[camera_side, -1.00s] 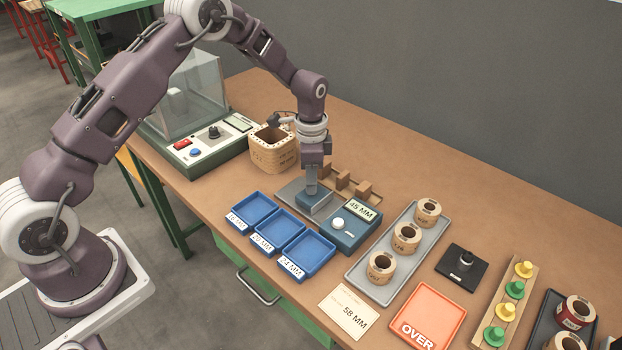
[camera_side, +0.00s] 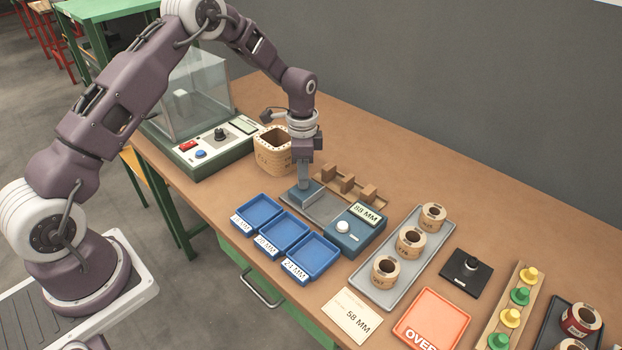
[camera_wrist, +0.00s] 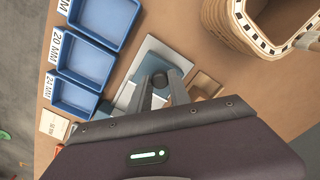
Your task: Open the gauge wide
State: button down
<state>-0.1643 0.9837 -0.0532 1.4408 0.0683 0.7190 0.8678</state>
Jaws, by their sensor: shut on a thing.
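The gauge is a grey bed (camera_side: 326,209) with a blue-grey display box (camera_side: 352,238) at its right end. Its small display (camera_side: 366,214) appears to read 88 MM. A blue-grey sliding jaw (camera_side: 303,200) sits at the bed's far left end, well apart from the display box. My gripper (camera_side: 304,180) points down at the sliding jaw and is shut on its upright post. In the wrist view, the two fingers (camera_wrist: 159,92) close around a dark round-topped post (camera_wrist: 159,80); the gauge bed (camera_wrist: 150,50) shows beyond. My wrist housing hides part of the gauge there.
Blue trays (camera_side: 284,231) lie close in front of the gauge. A woven basket (camera_side: 272,160) stands just behind left, and wooden blocks (camera_side: 347,183) line the back. A grey tray of coils (camera_side: 383,292) and a card marked 58 MM (camera_side: 349,313) are to the right.

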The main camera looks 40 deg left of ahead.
jog(key=c, duration=1.2)
grip_release()
notch_tip(320, 180, up, 7)
jog(key=shift+r, duration=0.1)
jog(key=s+d+r+n+t, duration=0.2)
jog(key=s+r, duration=0.5)
jog(key=r, duration=0.3)
jog(key=s+d+r+n+t, duration=0.1)
jog(key=s+d+r+n, duration=0.1)
jog(key=s+r, duration=0.7)
jog(key=s+d+n+t, duration=0.1)
jog(key=s+n, duration=0.1)
jog(key=s, duration=0.6)
jog(key=s+d+r+n+t, duration=0.1)
jog(key=s+n, duration=0.2)
jog(key=s, duration=0.6)
jog(key=shift+d+r+t, duration=0.2)
jog(key=shift+r+t, duration=0.05)
jog(key=shift+t, duration=0.05)
